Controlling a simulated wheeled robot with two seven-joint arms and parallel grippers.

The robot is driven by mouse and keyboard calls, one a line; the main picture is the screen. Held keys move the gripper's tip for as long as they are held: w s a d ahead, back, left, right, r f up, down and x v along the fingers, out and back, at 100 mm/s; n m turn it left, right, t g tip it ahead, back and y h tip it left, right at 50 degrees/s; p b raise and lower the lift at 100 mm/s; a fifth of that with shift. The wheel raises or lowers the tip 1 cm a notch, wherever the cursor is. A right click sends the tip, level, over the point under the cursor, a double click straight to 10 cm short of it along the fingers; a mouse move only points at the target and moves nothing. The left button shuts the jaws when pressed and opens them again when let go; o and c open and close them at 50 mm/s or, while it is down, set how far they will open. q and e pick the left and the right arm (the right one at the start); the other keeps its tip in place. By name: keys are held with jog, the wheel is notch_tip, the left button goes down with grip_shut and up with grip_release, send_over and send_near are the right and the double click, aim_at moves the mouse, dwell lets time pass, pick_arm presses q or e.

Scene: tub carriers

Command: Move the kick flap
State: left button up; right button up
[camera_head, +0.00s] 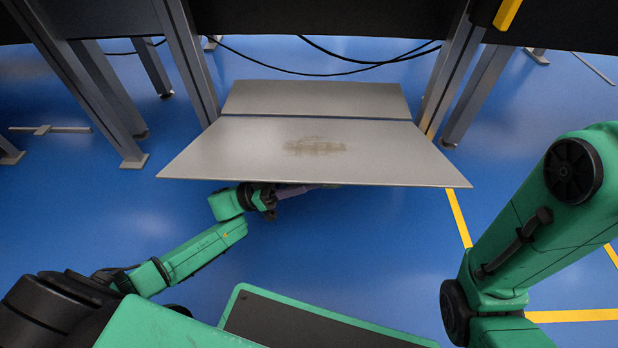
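The kick flap (350,165) is a flat light grey panel with a brown scuff mark near its middle. It slants out toward me from a second grey panel (315,97) behind it, with a dark seam between the two. My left arm reaches in from the left, and my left gripper (300,190) is at the flap's near edge, mostly under it. The flap hides the fingertips, so I cannot tell whether they are open or touching it. My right arm stands bent at the right; its gripper is out of the picture.
Grey metal legs (457,75) stand on both sides of the panels, under a dark structure (330,20). Black cables (340,68) hang behind. The blue floor (350,250) in front is clear, with yellow lines (458,215) at the right.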

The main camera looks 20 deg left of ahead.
pick_arm(q)
jog(key=shift+f, duration=0.1)
dwell(0.3)
jog(key=shift+s+a+f, duration=0.15)
jog(key=shift+a+f, duration=0.05)
jog(key=shift+a, duration=0.25)
jog(key=p+v, duration=0.1)
jog(key=v, duration=1.2)
jog(key=shift+a, duration=0.2)
jog(key=shift+s+f, duration=0.1)
